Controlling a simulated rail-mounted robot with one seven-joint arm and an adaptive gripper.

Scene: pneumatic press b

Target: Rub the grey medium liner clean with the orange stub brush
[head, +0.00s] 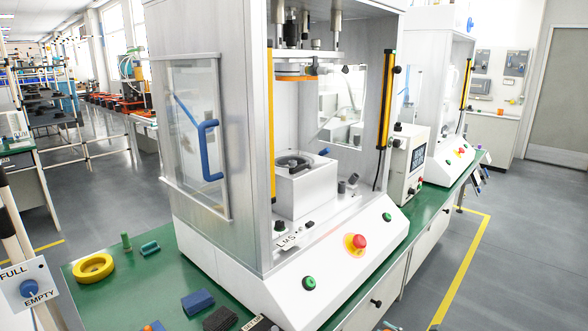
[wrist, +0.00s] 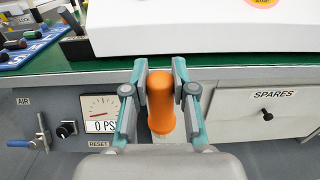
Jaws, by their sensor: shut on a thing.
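The orange stub brush (wrist: 160,100) is in the wrist view, its rounded handle upright in the picture between the two fingers. My gripper (wrist: 160,78) is shut on it, in front of the bench's front edge. Bristles cannot be made out. The gripper is not clearly seen in the head view. Two small dark grey cylindrical pieces, one nearer (head: 341,187) and one farther (head: 353,178), stand on the press deck in the head view. I cannot tell whether either is the grey medium liner.
The white press (head: 240,120) stands on the green bench (head: 120,290), with a fixture block (head: 305,190) inside. A yellow ring (head: 93,267), a blue block (head: 198,302) and a dark block (head: 220,318) lie at left. A SPARES drawer (wrist: 262,110) and gauge (wrist: 99,107) are on the bench front.

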